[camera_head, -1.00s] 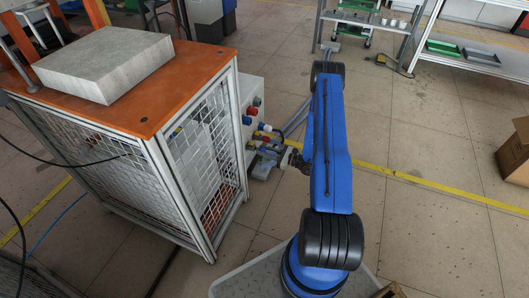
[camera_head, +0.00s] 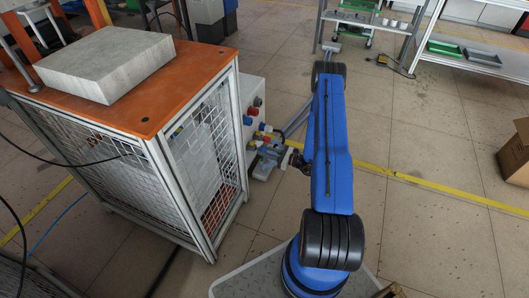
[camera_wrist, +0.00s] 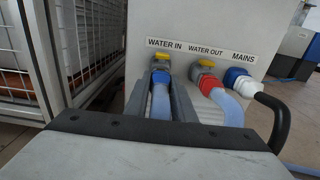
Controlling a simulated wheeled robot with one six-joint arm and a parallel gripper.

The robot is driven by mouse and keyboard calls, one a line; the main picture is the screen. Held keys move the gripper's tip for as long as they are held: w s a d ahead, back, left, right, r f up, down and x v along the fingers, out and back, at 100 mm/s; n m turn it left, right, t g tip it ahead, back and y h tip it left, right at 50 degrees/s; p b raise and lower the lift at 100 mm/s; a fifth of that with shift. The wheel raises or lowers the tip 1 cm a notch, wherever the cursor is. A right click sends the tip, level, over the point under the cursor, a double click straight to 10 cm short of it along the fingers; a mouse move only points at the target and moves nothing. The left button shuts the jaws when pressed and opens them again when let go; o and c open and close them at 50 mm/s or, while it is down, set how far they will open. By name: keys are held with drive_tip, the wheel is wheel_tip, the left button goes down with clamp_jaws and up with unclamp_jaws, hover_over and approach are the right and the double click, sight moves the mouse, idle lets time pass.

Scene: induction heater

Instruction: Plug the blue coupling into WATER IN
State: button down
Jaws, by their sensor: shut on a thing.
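In the wrist view the blue coupling (camera_wrist: 161,78) sits between the two grey fingers of my gripper (camera_wrist: 161,90), with its pale blue hose (camera_wrist: 160,103) running back toward me. The coupling is in line with the WATER IN port (camera_wrist: 160,64), right under its yellow lever, and looks in contact with it or very close. I cannot tell how deep it sits. The WATER IN label (camera_wrist: 164,43) is above.
A mesh-sided cage (camera_head: 205,160) with an orange top stands left.

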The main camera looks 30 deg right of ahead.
drive_tip(key=shift+w+a, duration=0.4)
drive_tip(key=shift+w, duration=0.1)
idle(0.8)
drive_tip(key=c, duration=1.4)
unclamp_jaws()
drive_tip(key=shift+c, duration=0.2)
drive_tip(key=v, duration=1.7)
drive_tip(key=shift+s+d+f, duration=0.1)
drive_tip(key=shift+s+d, duration=0.05)
